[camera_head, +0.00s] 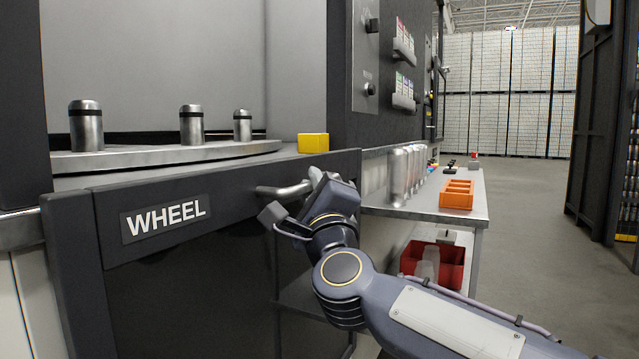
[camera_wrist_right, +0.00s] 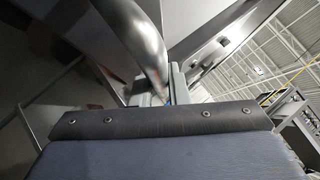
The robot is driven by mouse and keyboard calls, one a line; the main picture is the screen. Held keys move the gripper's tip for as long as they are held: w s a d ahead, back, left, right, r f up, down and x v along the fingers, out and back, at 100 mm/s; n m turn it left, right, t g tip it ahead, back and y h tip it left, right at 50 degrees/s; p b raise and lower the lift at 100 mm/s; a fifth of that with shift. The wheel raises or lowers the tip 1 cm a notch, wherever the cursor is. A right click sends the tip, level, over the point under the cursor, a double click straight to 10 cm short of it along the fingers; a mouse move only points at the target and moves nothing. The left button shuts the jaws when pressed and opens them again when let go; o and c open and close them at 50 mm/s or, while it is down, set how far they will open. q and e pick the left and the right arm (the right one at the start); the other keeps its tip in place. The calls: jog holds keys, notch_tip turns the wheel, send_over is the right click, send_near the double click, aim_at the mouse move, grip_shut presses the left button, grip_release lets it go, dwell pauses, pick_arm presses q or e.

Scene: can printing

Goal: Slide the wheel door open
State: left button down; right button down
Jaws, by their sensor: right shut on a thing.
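The wheel door (camera_head: 180,230) is a dark panel with a white "WHEEL" label (camera_head: 166,219) on its upper left. It stands at the front of the machine, below the round steel wheel table (camera_head: 165,158). Its metal bar handle (camera_head: 284,190) sticks out near the door's upper right. My right gripper (camera_head: 297,203) is at the handle, shut on it. In the right wrist view the handle (camera_wrist_right: 132,35) runs down into the jaws (camera_wrist_right: 160,88), which partly hide it. My left gripper is not in view.
Several steel cylinders (camera_head: 86,127) stand on the wheel table, and a yellow block (camera_head: 313,143) sits at its right edge. A side table (camera_head: 474,213) to the right holds cans (camera_head: 397,175) and an orange tray (camera_head: 457,195). A red bin (camera_head: 447,263) is below. Floor farther right is clear.

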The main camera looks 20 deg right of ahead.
jog(key=c, duration=1.4)
grip_release()
jog(key=v, duration=0.8)
jog(key=shift+p, duration=0.35)
jog(key=shift+w, duration=0.1)
